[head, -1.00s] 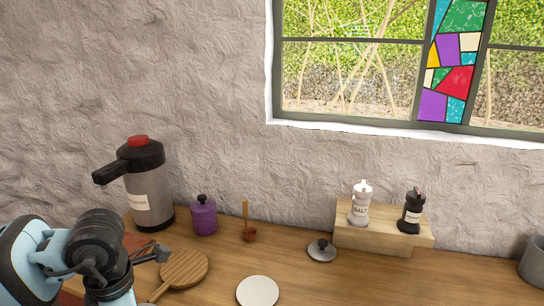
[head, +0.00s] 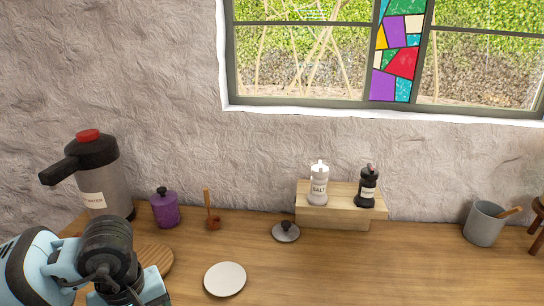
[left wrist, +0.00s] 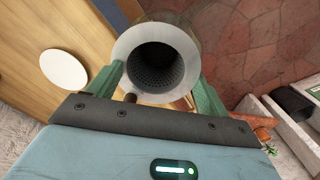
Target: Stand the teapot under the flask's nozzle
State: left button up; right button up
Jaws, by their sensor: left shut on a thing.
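The flask (head: 100,180) stands at the left of the counter by the wall. It has a grey body, black top and red button, and its black nozzle (head: 57,172) points left. My left gripper (left wrist: 157,88) has its green fingers on both sides of the teapot (left wrist: 122,52), seen from above in the left wrist view. The teapot has a pale round rim, no lid on, and a perforated strainer inside. In the head view my left arm hides the teapot and the counter in front of the flask. My right gripper is in neither view.
A round wooden board (head: 156,257) lies partly behind my arm. A white plate (head: 225,279), a lid with a dark knob (head: 286,232), a purple jar (head: 165,209) and a small ladle (head: 213,222) stand nearby. The middle front of the counter (head: 340,270) is clear.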

pick_arm(q)
jog(key=m, duration=0.1)
jog(key=d+m, duration=0.1)
jog(key=m, duration=0.1)
jog(key=d+m, duration=0.1)
jog(key=shift+w+f+m, duration=0.2)
jog(key=shift+w+m, duration=0.05)
jog(key=shift+m, duration=0.15)
jog(key=m, duration=0.1)
jog(key=d+m, duration=0.1)
jog(key=m, duration=0.1)
jog(key=shift+w+f, duration=0.15)
jog(key=shift+d, duration=0.1)
dwell(0.6)
